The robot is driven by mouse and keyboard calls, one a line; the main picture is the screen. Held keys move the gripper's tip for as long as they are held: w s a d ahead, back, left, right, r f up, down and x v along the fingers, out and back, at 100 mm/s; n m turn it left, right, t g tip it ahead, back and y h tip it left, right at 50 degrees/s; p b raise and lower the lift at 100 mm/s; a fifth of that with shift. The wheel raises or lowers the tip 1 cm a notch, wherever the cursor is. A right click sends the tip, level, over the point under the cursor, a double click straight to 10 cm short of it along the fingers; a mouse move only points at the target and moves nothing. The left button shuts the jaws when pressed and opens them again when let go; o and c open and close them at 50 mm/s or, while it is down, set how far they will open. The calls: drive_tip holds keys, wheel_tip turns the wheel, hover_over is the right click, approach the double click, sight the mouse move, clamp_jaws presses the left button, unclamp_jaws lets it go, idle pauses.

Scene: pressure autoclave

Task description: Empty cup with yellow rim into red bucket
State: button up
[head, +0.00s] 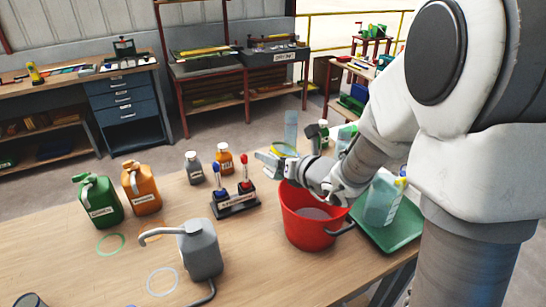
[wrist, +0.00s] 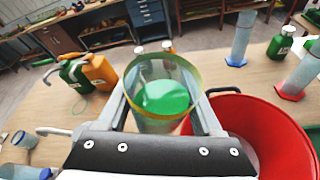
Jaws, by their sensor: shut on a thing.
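The clear cup with a yellow rim (wrist: 172,75) holds green liquid, seen through its open top in the wrist view. My gripper (wrist: 161,108) is shut on it, one finger on each side. In the head view the cup (head: 284,150) is held above the table, at the back left of the red bucket, and looks roughly upright. The red bucket (head: 305,229) stands on the table, open at the top, with a grey handle. In the wrist view the bucket (wrist: 277,137) is just right of the cup. My arm hides part of its rim in the head view.
A green tray (head: 405,235) with a jug (head: 381,200) is right of the bucket. A stand with red and blue items (head: 234,204) is to its left. Green (head: 98,202) and orange (head: 141,188) canisters and a grey can (head: 200,250) stand farther left. The front table is mostly clear.

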sight(278, 146)
drive_tip(key=shift+w+d+r+m+y+p, duration=0.1)
drive_tip(key=shift+d+r+m+y+p, duration=0.15)
drive_tip(key=shift+r+p, duration=0.5)
drive_tip(key=shift+w+d+r+m+y+p, duration=0.15)
drive_tip(key=shift+d+r+m+p, duration=0.1)
drive_tip(key=shift+r+p, duration=0.45)
drive_tip(key=shift+s+f+b, duration=0.15)
drive_tip(key=shift+f+b, duration=0.3)
drive_tip(key=shift+a+f+m+y+b, duration=0.15)
drive_tip(key=shift+f+m+y+b, duration=0.15)
drive_tip(key=shift+f+m+b, duration=0.4)
drive_tip(key=shift+f+m+t+y, duration=0.3)
drive_tip(key=shift+f+m, duration=0.1)
drive_tip(key=shift+f, duration=0.05)
drive_tip(key=shift+f+m+y+b, duration=0.4)
drive_tip(key=shift+m+b, duration=0.1)
drive_tip(key=shift+m, duration=0.4)
drive_tip(key=shift+r, duration=0.2)
drive_tip(key=shift+f+m+t+y, duration=0.25)
drive_tip(key=shift+m+t+y, duration=0.15)
drive_tip(key=shift+m, duration=0.5)
drive_tip(key=m, duration=0.2)
drive_tip(key=shift+d+m+t+y, duration=0.3)
drive_tip(key=shift+t+y, duration=0.1)
drive_tip(key=shift+d+r+m+t+y+p, duration=0.2)
drive_tip(key=shift+m+p, duration=0.2)
drive_tip(key=shift+m, duration=0.2)
drive_tip(key=shift+d+r+m+t+y+p, duration=0.1)
drive_tip(key=shift+d+r+m+t+p, duration=0.1)
drive_tip(key=shift+m+p, duration=0.3)
